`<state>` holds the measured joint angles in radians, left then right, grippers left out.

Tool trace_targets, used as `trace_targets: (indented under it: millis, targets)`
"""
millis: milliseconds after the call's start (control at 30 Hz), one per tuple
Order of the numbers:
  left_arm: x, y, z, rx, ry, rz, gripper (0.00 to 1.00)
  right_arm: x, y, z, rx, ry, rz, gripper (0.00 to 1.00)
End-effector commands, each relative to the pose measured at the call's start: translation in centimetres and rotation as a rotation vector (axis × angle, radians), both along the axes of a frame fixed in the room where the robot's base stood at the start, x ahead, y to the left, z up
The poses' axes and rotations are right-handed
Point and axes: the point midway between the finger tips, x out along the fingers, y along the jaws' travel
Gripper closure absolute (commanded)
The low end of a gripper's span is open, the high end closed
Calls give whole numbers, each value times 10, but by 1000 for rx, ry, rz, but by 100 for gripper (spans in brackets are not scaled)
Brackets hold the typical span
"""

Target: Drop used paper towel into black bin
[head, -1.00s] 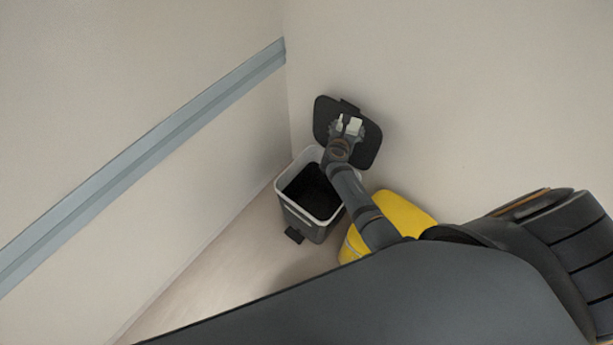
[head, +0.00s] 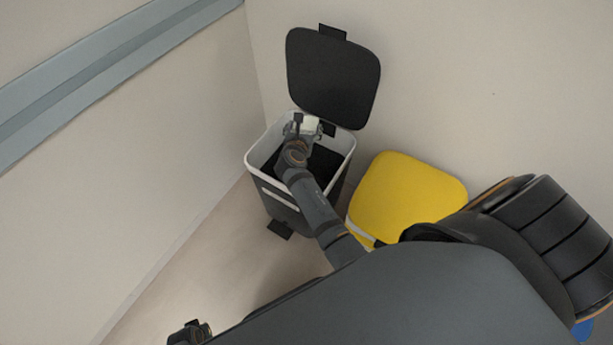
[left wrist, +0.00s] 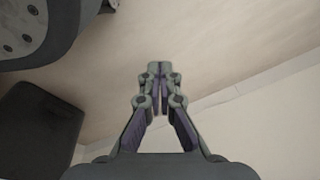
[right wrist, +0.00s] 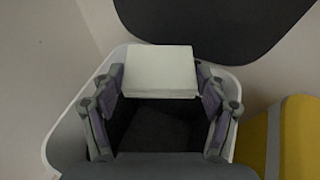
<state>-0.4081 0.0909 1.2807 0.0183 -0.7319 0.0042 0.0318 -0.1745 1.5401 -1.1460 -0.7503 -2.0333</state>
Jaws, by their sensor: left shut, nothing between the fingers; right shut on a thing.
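The black bin (head: 283,206) stands in the corner with its lid (head: 334,76) raised against the wall and a white rim around its dark opening. My right gripper (head: 303,124) is over the bin's opening, shut on the white paper towel (head: 311,126). In the right wrist view the towel (right wrist: 160,71) is a flat white block between the fingers, with the dark inside of the bin below it. My left gripper (left wrist: 158,68) is shut and empty in the left wrist view. In the head view part of my left gripper (head: 190,331) shows at the bottom edge.
A yellow-lidded bin (head: 408,192) stands right of the black bin, close beside it. The black bin's pedal (head: 280,229) sticks out at its front. A grey-blue rail (head: 90,75) runs along the left wall. The floor left of the bin is clear.

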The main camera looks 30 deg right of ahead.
Motion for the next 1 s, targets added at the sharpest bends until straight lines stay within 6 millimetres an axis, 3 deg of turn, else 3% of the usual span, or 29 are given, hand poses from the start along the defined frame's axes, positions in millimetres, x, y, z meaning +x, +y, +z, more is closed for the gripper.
trace_targets:
  millis: [367,700,1000]
  targets:
    - [14,-6,13,-8,-2,0,100,0,0,-8,-1,1,0,44]
    - [39,-21,65,-34,9,-3,100,0,0,-24,-1,-1,0,44]
    - [47,-34,115,-54,17,-12,100,0,0,-36,-1,1,0,44]
